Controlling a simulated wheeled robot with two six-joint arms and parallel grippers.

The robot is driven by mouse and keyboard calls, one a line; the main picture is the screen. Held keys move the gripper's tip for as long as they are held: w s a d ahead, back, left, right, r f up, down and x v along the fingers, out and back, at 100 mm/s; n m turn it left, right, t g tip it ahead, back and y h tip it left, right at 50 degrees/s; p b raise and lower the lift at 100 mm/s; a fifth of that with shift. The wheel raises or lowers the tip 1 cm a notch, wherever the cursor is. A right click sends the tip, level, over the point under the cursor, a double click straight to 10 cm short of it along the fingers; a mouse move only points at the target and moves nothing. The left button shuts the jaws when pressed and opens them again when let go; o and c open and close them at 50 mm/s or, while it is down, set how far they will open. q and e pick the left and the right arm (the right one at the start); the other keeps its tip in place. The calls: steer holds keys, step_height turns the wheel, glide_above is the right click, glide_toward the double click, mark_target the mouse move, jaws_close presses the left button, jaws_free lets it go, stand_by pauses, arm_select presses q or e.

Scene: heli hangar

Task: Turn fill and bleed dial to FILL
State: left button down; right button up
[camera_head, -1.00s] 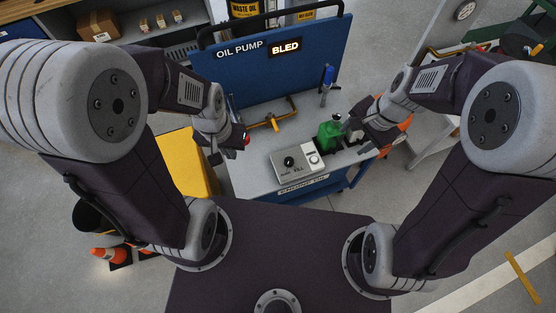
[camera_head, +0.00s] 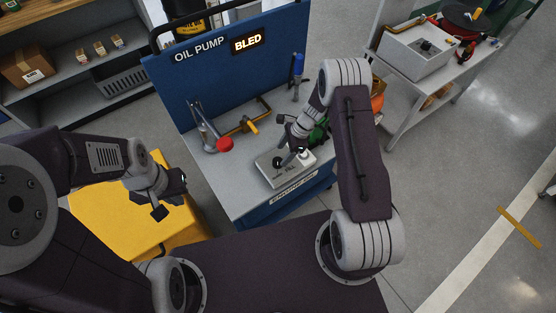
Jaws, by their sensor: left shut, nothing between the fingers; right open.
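The fill and bleed dial is a dark round knob (camera_head: 278,162) on a grey control box (camera_head: 272,178) at the front of the pump bench. The word FILL is printed on the box near it; the knob's pointing direction is too small to tell. My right gripper (camera_head: 291,157) is open just above the box, its fingers close to the knob; I cannot tell whether they touch it. My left gripper (camera_head: 168,198) is shut and empty over the yellow cabinet, left of the bench.
A red-knobbed lever (camera_head: 224,145) and a yellow-handled pipe valve (camera_head: 251,126) stand on the bench left of the box. A blue-handled valve (camera_head: 298,65) stands at the back. A green container (camera_head: 318,133) is partly hidden behind my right arm. A grey cart (camera_head: 405,95) stands right.

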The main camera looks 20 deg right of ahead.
mark_target(278, 160)
steer(key=x, duration=0.5)
steer(key=shift+c, duration=0.3)
steer(key=shift+d, duration=0.1)
jaws_close()
